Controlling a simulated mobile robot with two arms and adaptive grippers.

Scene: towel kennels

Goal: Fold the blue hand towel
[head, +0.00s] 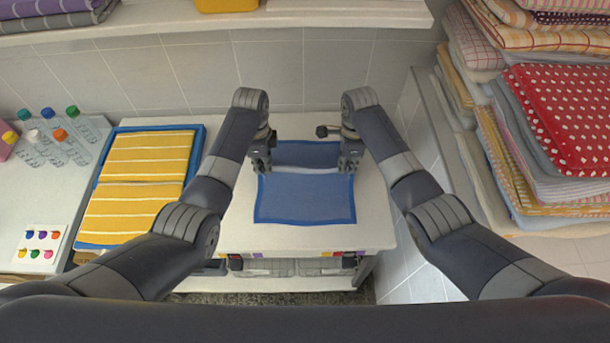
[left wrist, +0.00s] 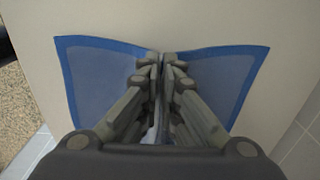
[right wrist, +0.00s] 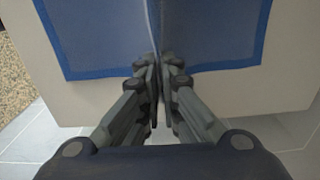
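The blue hand towel (head: 305,199) with a darker blue border lies on a white table. A pale crease or raised ridge runs across it between my two grippers, and a darker part shows behind the ridge. My left gripper (head: 262,166) is at the towel's left edge; in the left wrist view its fingers (left wrist: 161,58) are closed with towel (left wrist: 95,80) on both sides. My right gripper (head: 348,166) is at the right edge; in the right wrist view its fingers (right wrist: 154,62) are closed at the ridge. The fingers hide the pinched cloth itself.
A blue tray (head: 198,138) with yellow striped towels (head: 135,205) stands left of the table. Stacked towels (head: 575,125) fill the right side, beyond a low wall. A shelf (head: 300,16) hangs above the back. Bare table surrounds the towel.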

